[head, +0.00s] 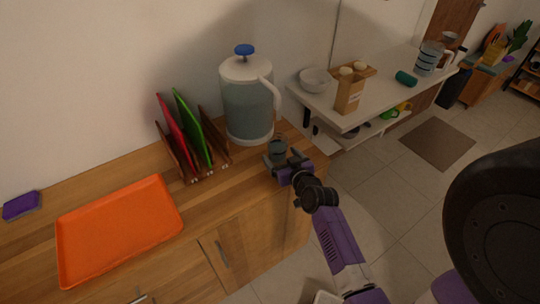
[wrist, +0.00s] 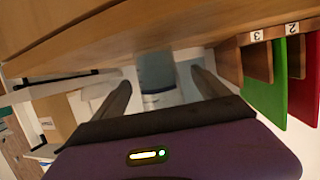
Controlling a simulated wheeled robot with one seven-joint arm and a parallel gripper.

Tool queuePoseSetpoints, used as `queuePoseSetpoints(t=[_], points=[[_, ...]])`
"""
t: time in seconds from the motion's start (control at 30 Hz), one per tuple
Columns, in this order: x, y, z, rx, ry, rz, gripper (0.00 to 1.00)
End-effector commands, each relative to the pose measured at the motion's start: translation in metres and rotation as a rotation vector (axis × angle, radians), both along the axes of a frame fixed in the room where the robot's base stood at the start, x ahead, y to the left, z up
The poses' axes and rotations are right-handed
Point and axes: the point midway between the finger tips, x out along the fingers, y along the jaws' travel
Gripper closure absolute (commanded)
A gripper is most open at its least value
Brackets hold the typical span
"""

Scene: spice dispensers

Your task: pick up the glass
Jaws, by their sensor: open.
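The glass (head: 277,148) is a small, dark, see-through cup standing upright on the wooden counter, near its right end and in front of the dispenser. My gripper (head: 281,159) is open and low over the counter, with its fingers on either side of the glass. In the wrist view, which is upside down, the bluish glass (wrist: 155,71) shows between the two spread fingers (wrist: 160,82). I cannot tell whether either finger touches it. The glass's near lower part is partly hidden by the gripper in the head view.
A large dispenser with a blue knob (head: 248,100) stands close behind the glass. A wooden rack (head: 189,172) with red and green boards is to the left. An orange tray (head: 120,228) and a purple box (head: 21,205) lie farther left. A white shelf (head: 385,97) is at right.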

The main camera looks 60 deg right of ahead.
Motion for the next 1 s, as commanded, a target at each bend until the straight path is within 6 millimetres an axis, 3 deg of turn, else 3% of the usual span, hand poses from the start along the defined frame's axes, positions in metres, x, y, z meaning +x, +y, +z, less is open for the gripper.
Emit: queuePoseSetpoints(t=[0.53,0.9,1.0], points=[[0.04,-0.042,-0.019,0.0,-0.001,0.001,0.15],[0.047,-0.047,-0.023,-0.001,0.0,0.001,0.15],[0.047,-0.047,-0.023,-0.001,0.0,0.001,0.32]])
